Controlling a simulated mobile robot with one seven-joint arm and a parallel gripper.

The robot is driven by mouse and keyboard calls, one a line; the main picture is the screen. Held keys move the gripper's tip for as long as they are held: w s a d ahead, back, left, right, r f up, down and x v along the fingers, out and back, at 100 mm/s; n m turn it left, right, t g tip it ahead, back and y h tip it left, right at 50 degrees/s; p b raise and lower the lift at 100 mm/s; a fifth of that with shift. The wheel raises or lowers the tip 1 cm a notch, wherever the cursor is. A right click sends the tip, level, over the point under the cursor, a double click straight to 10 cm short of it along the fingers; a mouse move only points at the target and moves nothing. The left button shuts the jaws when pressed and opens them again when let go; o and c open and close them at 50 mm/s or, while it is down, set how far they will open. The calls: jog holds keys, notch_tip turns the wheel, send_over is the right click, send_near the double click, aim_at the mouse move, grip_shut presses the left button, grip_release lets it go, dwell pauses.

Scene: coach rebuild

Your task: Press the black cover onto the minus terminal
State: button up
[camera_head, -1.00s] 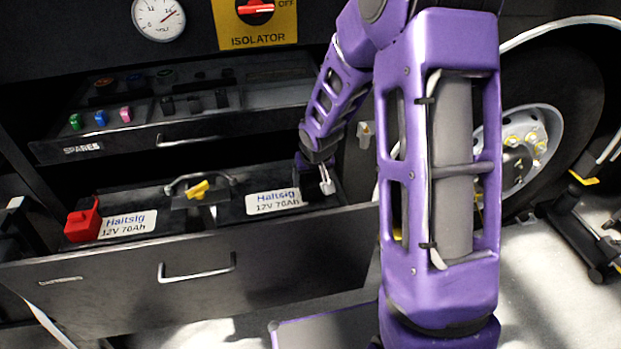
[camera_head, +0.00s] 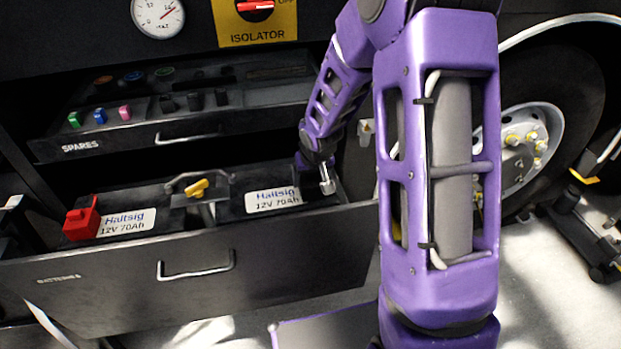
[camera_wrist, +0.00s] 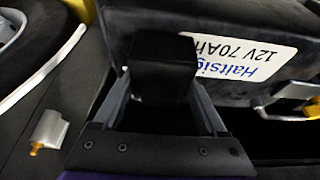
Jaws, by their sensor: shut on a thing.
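The black cover (camera_wrist: 162,62) is a dark block between the two fingers of my gripper (camera_wrist: 163,85) in the wrist view. My gripper is shut on it. It is at the right end of the right-hand battery (camera_wrist: 225,45), beside its white label. In the head view my gripper (camera_head: 326,186) points down at that same end of the battery (camera_head: 240,212). The minus terminal does not show; the cover and fingers hide that spot. I cannot tell whether the cover touches the terminal.
A red cover (camera_head: 82,222) sits at the left end of the left battery. A yellow-handled part (camera_head: 197,188) stands between the batteries. The open drawer front (camera_head: 120,275) rises before them. The spares drawer (camera_head: 120,140) hangs above, and a wheel (camera_head: 530,145) is at the right.

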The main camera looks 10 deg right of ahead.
jog(key=shift+f, duration=0.2)
jog(key=o, duration=1.3)
jog(key=shift+c, duration=0.2)
jog(key=shift+r, duration=0.15)
jog(key=shift+r+p, duration=2.75)
jog(key=shift+r, duration=0.65)
